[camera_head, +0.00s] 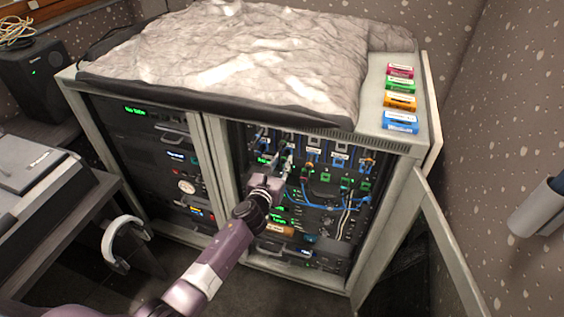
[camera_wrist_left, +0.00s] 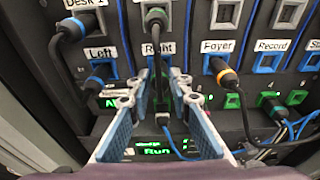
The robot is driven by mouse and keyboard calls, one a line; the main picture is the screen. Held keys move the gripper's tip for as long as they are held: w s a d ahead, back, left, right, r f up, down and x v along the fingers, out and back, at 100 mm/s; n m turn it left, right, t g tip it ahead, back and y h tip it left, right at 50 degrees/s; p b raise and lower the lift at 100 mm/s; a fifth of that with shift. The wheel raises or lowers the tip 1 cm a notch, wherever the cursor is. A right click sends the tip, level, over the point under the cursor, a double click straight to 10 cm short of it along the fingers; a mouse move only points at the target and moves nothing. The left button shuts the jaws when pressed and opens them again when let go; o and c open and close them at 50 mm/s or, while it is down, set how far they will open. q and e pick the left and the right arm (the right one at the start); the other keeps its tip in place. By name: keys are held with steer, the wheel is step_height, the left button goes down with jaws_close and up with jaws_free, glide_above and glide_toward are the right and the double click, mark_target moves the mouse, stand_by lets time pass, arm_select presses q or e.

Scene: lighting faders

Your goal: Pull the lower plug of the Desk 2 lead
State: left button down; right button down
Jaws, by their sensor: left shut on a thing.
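A black lead (camera_wrist_left: 159,45) hangs from a green-ringed upper plug (camera_wrist_left: 155,18) in the left wrist view and runs down between my fingers. My left gripper (camera_wrist_left: 163,76) is shut on a lower plug below the "Right" label, though the fingers and lead mostly hide this plug. In the head view my left gripper (camera_head: 268,180) reaches the front of the patch panel (camera_head: 328,176). A label (camera_wrist_left: 84,22) at the upper left reads "Desk", its number cut off or unclear. My right gripper is not in view.
An orange-ringed plug (camera_wrist_left: 219,66) with a black lead sits close right of my fingers, below "Foyer". Another dark lead (camera_wrist_left: 62,65) hangs on the left. Blue cables (camera_head: 320,201) cross lower down. The rack's open door (camera_head: 449,240) stands to the right.

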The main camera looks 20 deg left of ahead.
mark_target(282, 164)
arm_select(q)
steer(key=shift+s, duration=0.1)
steer(key=shift+s+p, duration=0.6)
steer(key=shift+s, duration=1.45)
steer(key=shift+s+a, duration=0.1)
steer(key=shift+s, duration=0.15)
